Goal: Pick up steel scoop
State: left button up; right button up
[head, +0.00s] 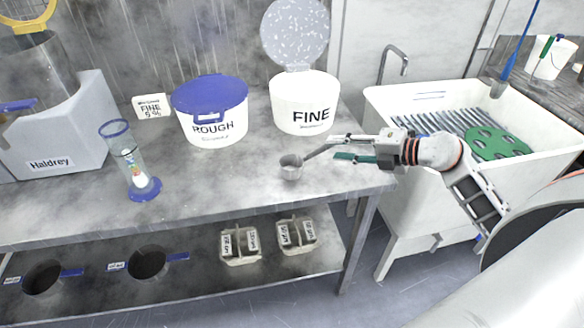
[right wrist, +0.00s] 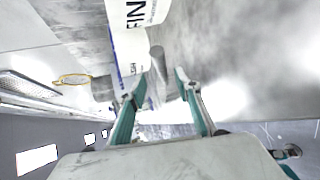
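The steel scoop (head: 291,170) is a small grey cup with a handle, near the front right part of the steel bench. Its handle rises to the right toward my right gripper (head: 335,148). My right gripper is open, with its teal-lined fingers apart on either side of the handle's end. In the right wrist view, a dark grey shape that looks like the scoop (right wrist: 173,68) lies beyond the spread fingertips (right wrist: 162,88). I cannot tell whether either finger touches the handle. My left gripper is not in view.
The white FINE tub (head: 304,105), lid raised, and the blue-lidded ROUGH tub (head: 213,120) stand behind the scoop. A clear cylinder (head: 140,175) stands at left. A white sink (head: 400,105) holding a green disc (head: 495,143) is at right. The bench front is mostly clear.

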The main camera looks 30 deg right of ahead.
aim_at(327, 149)
jog(key=x, duration=0.5)
jog(key=shift+w+a+f, duration=0.1)
jog(key=shift+w+f, duration=0.2)
jog(key=shift+f, duration=0.05)
grip_shut()
